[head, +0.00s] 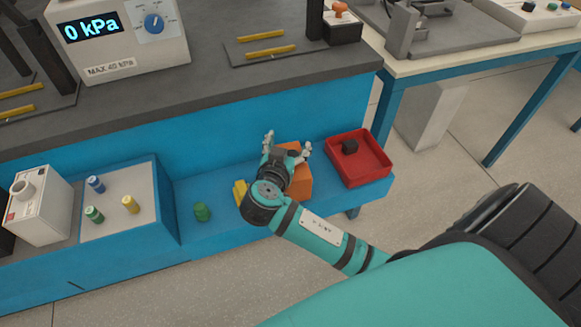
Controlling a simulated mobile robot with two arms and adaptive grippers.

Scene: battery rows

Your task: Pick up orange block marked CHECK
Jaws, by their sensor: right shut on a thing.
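An orange block (301,183) is at the blue lower shelf, left of the red tray. My right gripper (287,145) is over the block, with a finger on either side of its far part, and is shut on it. The gripper and wrist cover much of the block, and no CHECK marking is readable from here. I cannot tell whether the block still touches the shelf. My left gripper is not in view.
A red tray (377,179) holding a dark piece (349,146) stands to the right. The grey bench top (215,85) overhangs behind.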

